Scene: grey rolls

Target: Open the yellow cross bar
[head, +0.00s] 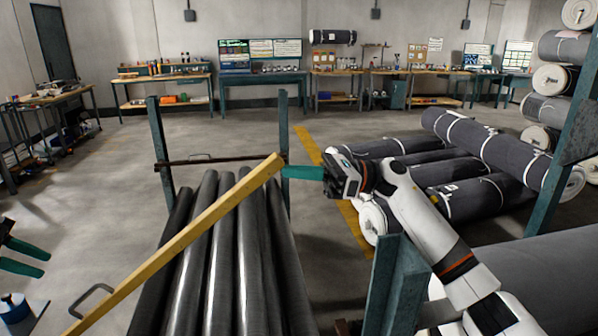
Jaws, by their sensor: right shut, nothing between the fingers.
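The yellow cross bar (185,240) runs slantwise over the dark rolls, from the bottom left up to its far end near the middle of the head view. A dark handle (92,300) shows beside its near part. My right gripper (290,172) is shut and empty, with its teal fingers pointing left at the bar's far end. The fingertips are at or very close to that end; I cannot tell whether they touch. My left gripper (36,259) is at the left edge, well apart from the bar, its two teal fingers spread open and empty.
Dark smooth rolls (225,255) lie between teal posts (160,150), with a thin dark rail (220,158) across the back. Large grey wrapped rolls (480,145) are stacked on the right. A teal post (395,285) stands near my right arm. Floor at left is mostly clear.

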